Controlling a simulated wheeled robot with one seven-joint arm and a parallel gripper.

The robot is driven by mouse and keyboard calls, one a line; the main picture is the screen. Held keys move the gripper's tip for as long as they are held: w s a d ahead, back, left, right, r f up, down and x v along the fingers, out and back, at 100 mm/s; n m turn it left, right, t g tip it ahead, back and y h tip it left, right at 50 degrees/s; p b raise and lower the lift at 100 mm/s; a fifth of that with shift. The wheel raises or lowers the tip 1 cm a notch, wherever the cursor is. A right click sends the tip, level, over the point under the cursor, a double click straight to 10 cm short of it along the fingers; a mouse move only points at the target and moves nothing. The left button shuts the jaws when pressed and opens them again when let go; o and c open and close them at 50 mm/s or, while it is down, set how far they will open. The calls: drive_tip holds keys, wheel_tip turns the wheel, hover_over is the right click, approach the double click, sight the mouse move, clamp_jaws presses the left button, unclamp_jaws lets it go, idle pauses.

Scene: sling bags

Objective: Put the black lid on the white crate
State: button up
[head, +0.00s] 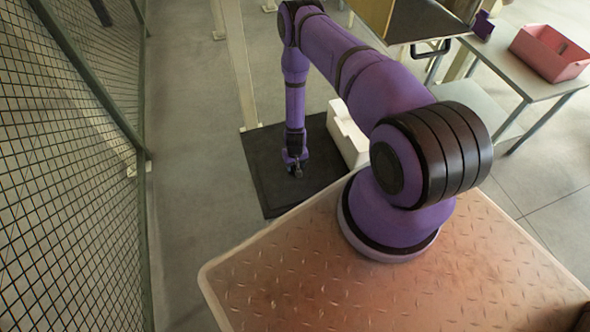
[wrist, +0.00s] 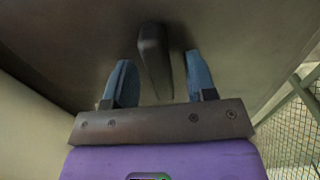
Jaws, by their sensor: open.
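The black lid shows in the wrist view as a broad dark flat panel (wrist: 220,35) with a dark raised handle (wrist: 153,60). In the head view, a dark flat square (head: 268,185) lies low beneath my gripper (head: 297,172); it looks like the same panel. My gripper (wrist: 165,85) is open, its two blue fingers on either side of the handle with gaps showing. I cannot tell how deep the fingers reach. The white crate (head: 345,132) stands at the right of the dark square, partly hidden behind my purple arm.
A wire mesh fence (head: 60,170) runs along the left. A pale post (head: 237,60) stands behind the dark square. At the upper right are a dark panel with a black handle (head: 432,50) and a grey table (head: 505,65) bearing a pink bin (head: 550,55). Floor left is clear.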

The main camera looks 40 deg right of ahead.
drive_tip(key=shift+f, duration=0.25)
drive_tip(key=shift+c, duration=0.5)
clamp_jaws()
drive_tip(key=shift+r, duration=0.1)
drive_tip(key=shift+r, duration=0.95)
drive_tip(key=shift+s+a+r, duration=0.1)
drive_tip(key=shift+s+r, duration=0.4)
drive_tip(key=shift+r, duration=0.3)
drive_tip(key=s+a, duration=0.1)
drive_tip(key=s, duration=0.3)
drive_tip(key=s+a+r, duration=0.1)
drive_tip(key=s, duration=0.4)
drive_tip(key=s+a, duration=0.1)
drive_tip(key=s, duration=0.4)
drive_tip(key=shift+s+a+r, duration=0.2)
drive_tip(key=shift+s+a, duration=0.05)
drive_tip(key=shift+a, duration=0.05)
